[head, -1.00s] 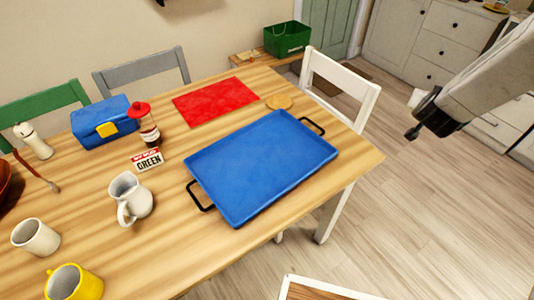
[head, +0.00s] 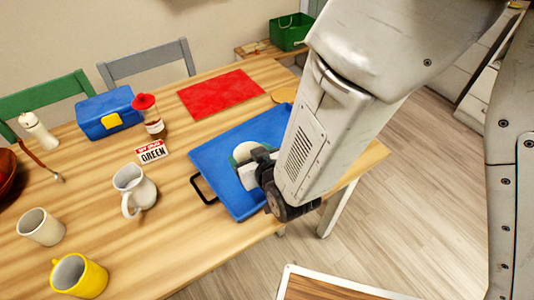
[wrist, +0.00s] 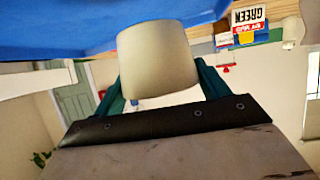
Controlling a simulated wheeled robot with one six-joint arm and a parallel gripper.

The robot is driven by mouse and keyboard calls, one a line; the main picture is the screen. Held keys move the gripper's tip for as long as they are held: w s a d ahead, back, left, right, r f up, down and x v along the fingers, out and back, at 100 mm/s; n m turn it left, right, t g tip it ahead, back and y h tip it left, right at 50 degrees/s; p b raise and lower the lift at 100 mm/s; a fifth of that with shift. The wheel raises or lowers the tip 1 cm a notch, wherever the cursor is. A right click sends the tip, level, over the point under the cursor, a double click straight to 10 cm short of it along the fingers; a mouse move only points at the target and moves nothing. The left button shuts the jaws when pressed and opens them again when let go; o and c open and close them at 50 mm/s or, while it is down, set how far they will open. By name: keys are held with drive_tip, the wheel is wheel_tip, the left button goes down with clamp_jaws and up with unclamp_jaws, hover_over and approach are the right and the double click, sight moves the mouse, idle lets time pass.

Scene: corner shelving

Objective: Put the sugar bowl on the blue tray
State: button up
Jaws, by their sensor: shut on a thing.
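The blue tray (head: 212,160) lies on the wooden table, its right part hidden behind my arm. My gripper (head: 250,168) is over the tray. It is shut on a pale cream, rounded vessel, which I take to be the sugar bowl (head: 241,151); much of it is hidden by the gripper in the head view. In the wrist view the sugar bowl (wrist: 157,58) sits between the two green fingers, close against the blue of the tray (wrist: 60,25). I cannot tell whether it touches the tray.
Left of the tray stand a white jug (head: 133,188), a "GREEN" sign block (head: 152,151) and a red-capped bottle (head: 152,118).

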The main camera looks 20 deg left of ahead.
drive_tip(key=s, duration=0.1)
drive_tip(key=a, duration=0.1)
drive_tip(key=s, duration=0.1)
drive_tip(key=shift+s+a+f+n+g+y, duration=0.25)
drive_tip(key=shift+s+n+g+y, duration=0.05)
drive_tip(key=shift+s+n, duration=0.1)
drive_tip(key=w, duration=0.5)
drive_tip(key=w+f, duration=0.1)
drive_tip(key=w, duration=0.9)
drive_tip(key=shift+w+a+f, duration=0.25)
drive_tip(key=shift+a, duration=0.15)
drive_tip(key=shift+w+f, duration=0.1)
drive_tip(key=shift+f, duration=1.7)
drive_tip(key=o, duration=1.2)
drive_tip(key=shift+f, duration=0.15)
drive_tip(key=shift+c, duration=0.2)
